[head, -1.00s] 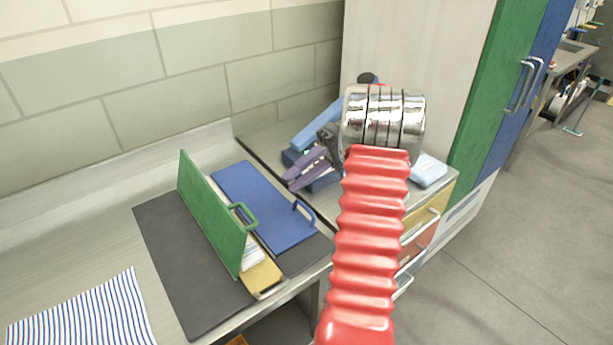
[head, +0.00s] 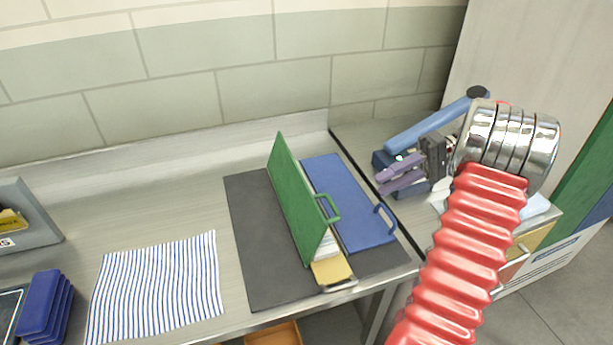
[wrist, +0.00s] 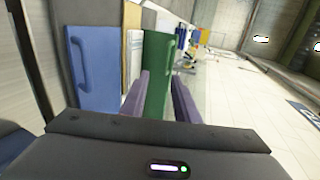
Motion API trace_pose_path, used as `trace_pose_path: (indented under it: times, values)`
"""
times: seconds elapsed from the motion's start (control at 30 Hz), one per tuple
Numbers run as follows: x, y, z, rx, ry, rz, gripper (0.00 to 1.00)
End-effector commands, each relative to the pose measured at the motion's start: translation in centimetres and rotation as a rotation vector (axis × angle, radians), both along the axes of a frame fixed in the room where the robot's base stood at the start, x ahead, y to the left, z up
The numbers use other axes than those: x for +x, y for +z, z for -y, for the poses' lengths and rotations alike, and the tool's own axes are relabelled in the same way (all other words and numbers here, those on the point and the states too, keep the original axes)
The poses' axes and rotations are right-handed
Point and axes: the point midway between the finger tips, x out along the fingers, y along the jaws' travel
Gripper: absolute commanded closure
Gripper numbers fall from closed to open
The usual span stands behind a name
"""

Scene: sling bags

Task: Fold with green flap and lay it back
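The fold lies on a dark mat (head: 258,270). Its green flap (head: 292,200) stands up, tilted, with a handle on its right side; it also shows in the wrist view (wrist: 159,75). Its blue flap (head: 345,195) lies flat to the right, handle at its right edge; the wrist view shows it at left (wrist: 93,70). A yellow part (head: 330,268) with a handle and white papers shows at the green flap's front end. My gripper (head: 400,175) is open and empty, right of the blue flap. In the wrist view the green flap appears between its purple fingers (wrist: 160,98), apart from them.
A striped cloth (head: 157,290) lies left of the mat. Blue stacked items (head: 45,305) and a grey bin (head: 25,215) are at far left. A drawer unit (head: 535,238) stands at right. The tiled wall bounds the back. Bare counter lies behind the cloth.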

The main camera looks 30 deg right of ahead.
Motion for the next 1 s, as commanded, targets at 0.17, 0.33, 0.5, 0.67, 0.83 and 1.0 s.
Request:
trace_pose_path:
  times: [0.17,0.33,0.5,0.67,0.83,1.0]
  values:
    - [0.0,0.0,0.0,0.0,0.001,0.0,0.72]
    - [0.0,0.0,0.0,0.0,0.001,0.0,0.72]
    - [0.0,0.0,0.0,0.0,0.001,0.0,0.75]
    - [-0.2,0.9,0.1,-0.017,-0.005,0.011,0.86]
    - [-1.0,3.9,-0.3,-0.064,-0.015,0.039,0.98]
    - [-2.3,6.8,-1.4,-0.134,-0.038,0.066,1.0]
